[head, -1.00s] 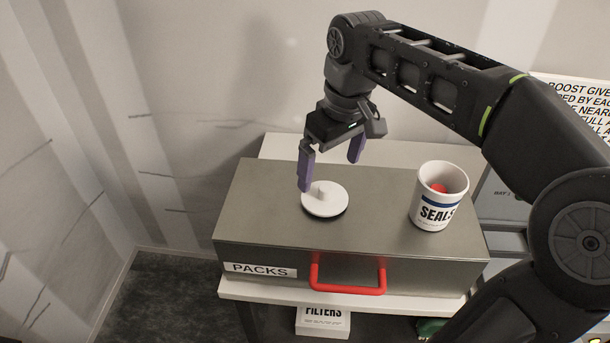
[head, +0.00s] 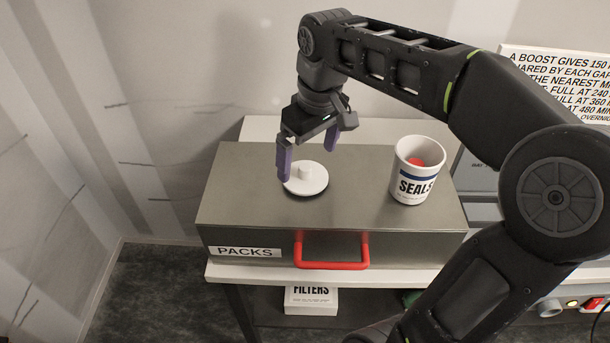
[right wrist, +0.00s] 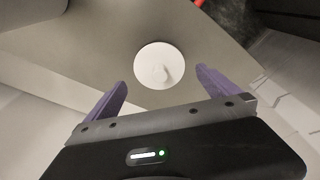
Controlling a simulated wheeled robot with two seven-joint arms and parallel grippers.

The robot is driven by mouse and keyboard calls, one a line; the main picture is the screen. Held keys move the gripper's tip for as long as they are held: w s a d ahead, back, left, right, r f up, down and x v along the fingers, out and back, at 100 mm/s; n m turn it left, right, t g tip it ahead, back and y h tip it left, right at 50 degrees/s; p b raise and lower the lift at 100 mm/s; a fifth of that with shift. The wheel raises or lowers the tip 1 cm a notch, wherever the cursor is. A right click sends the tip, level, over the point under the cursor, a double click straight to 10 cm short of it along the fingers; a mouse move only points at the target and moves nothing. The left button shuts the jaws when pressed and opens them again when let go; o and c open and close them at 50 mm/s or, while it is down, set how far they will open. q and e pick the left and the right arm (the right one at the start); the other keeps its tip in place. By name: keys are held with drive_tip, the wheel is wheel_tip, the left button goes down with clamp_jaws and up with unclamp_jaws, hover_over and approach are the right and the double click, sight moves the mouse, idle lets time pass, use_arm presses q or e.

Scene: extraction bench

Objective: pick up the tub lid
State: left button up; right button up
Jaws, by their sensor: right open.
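The tub lid (head: 306,180) is a white disc with a small knob. It lies flat on top of the grey metal box labelled PACKS (head: 350,212). The lid also shows in the right wrist view (right wrist: 159,65), beyond and between the two fingers. My right gripper (head: 308,158) is open and empty, with purple fingers. It is above the lid, and one finger overlaps the lid's left edge in the head view. I cannot tell the exact height of the fingertips over the lid. My left gripper is not in view.
A white SEALS tub (head: 416,172) with red contents stands open on the box, right of the lid. A red handle (head: 332,264) sticks out from the box front. A FILTERS box (head: 311,298) is on the shelf below. A printed sign (head: 560,85) is at the right.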

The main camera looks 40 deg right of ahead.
sight(305, 167)
drive_tip(key=f, duration=0.2)
drive_tip(key=w+f+p, duration=0.1)
drive_tip(key=f, duration=0.1)
drive_tip(key=shift+f, duration=0.4)
drive_tip(key=shift+c, duration=0.2)
drive_tip(key=c, duration=1.1)
drive_tip(key=shift+r, duration=0.15)
wheel_tip(305, 167, up, 10)
drive_tip(key=shift+f+b, duration=0.1)
drive_tip(key=shift+b, duration=0.25)
drive_tip(key=shift+d, duration=0.1)
